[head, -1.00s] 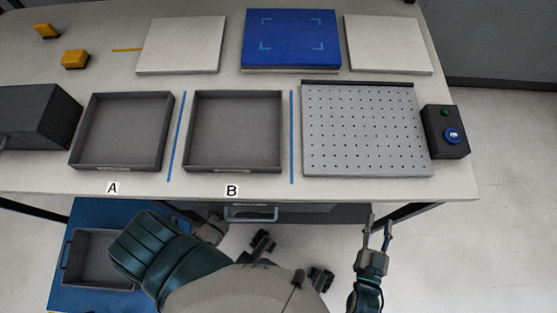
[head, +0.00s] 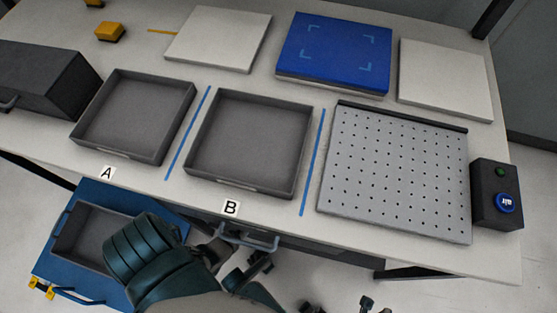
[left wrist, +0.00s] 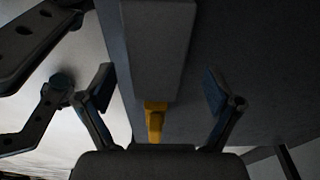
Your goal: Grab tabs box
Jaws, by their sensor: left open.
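No box in view carries a readable tabs label. A grey open bin (head: 85,240) sits on a blue platform below the table, at the lower left. A dark box with a handle (head: 45,75) stands on the table's left end. My left gripper (left wrist: 157,88) is open in the left wrist view. A grey block-like part (left wrist: 155,45) and a yellow piece (left wrist: 154,118) show between its fingers; contact is unclear. Only dark tips, apparently my right gripper's (head: 375,305), show at the bottom edge.
Grey trays A (head: 112,155) and B (head: 232,188) lie empty on the table (head: 268,225). A perforated board (head: 395,170), a button box (head: 497,195), a blue pad (head: 335,50) and two pale panels stand to their right and behind.

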